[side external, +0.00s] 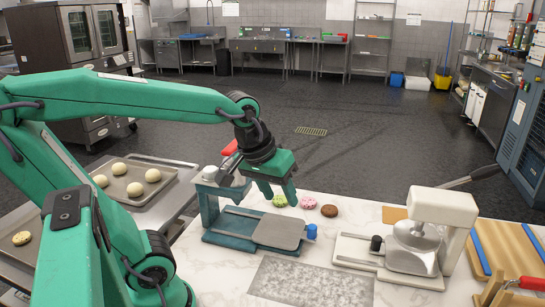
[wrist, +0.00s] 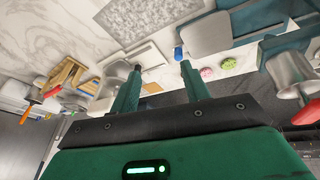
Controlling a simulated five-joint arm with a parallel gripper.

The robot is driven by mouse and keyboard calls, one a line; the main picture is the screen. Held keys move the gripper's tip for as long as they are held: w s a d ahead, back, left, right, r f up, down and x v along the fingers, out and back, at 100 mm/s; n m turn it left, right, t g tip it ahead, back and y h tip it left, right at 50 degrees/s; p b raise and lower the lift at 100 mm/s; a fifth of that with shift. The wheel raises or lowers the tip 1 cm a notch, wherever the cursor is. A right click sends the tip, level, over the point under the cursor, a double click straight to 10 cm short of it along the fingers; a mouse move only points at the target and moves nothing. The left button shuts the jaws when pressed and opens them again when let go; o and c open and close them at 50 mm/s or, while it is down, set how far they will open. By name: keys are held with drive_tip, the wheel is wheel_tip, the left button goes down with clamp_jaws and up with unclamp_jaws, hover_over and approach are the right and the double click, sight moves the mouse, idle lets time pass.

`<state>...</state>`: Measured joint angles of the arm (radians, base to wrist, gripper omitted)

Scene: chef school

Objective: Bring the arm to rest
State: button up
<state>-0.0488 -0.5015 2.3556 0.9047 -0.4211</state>
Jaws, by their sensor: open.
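My green arm reaches from the left over the white marble counter (side external: 215,280). My gripper (side external: 281,195) hangs from it, pointing down, above the teal device with a grey plate (side external: 280,232) and a blue knob. The fingers are apart with nothing between them. In the wrist view my gripper (wrist: 161,67) also shows open and empty, with both fingers over the counter. The side view does not show clearly how high the fingertips are above the device.
Green, pink and brown round pieces (side external: 308,203) lie behind the device. A white machine with a metal bowl (side external: 415,237) stands to its right. A grey speckled slab (side external: 312,282) lies in front. Wooden blocks (side external: 505,248) are at right. Trays with dough balls (side external: 130,188) are at left.

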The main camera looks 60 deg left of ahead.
drive_tip(key=shift+s+d+m+t, duration=0.2)
drive_tip(key=shift+s+m, duration=0.6)
drive_tip(key=shift+m, duration=0.1)
drive_tip(key=shift+s+d+m+t, duration=0.2)
drive_tip(key=shift+s+d+m, duration=0.05)
drive_tip(key=shift+s+m, duration=0.6)
drive_tip(key=shift+s+d+m+t, duration=0.2)
drive_tip(key=shift+s+m, duration=0.5)
drive_tip(key=shift+m, duration=0.25)
